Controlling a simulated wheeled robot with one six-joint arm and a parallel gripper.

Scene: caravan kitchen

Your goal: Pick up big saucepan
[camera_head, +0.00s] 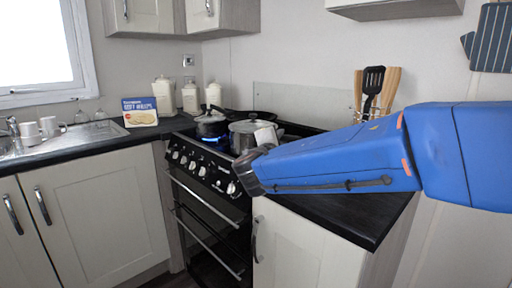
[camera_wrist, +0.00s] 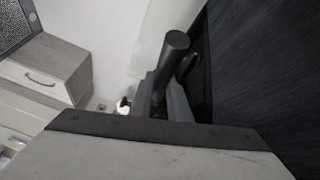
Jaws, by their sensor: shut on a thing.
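The big saucepan (camera_head: 243,127), silver-grey with a lid, is on the black hob at the front right. My gripper (camera_head: 252,160) reaches in from the right at the saucepan's near side and hides part of it. In the wrist view a dark round-ended handle (camera_wrist: 172,62) stands up at my gripper, and my gripper is shut on it. It appears to be the saucepan's handle. Whether the saucepan's base touches the hob is hidden.
A smaller dark pan (camera_head: 211,124) stands left of the saucepan, above a lit blue flame. A dark frying pan (camera_head: 260,115) is behind. A black worktop (camera_head: 345,205) lies under my arm. White canisters (camera_head: 190,97) and a utensil holder stand along the wall.

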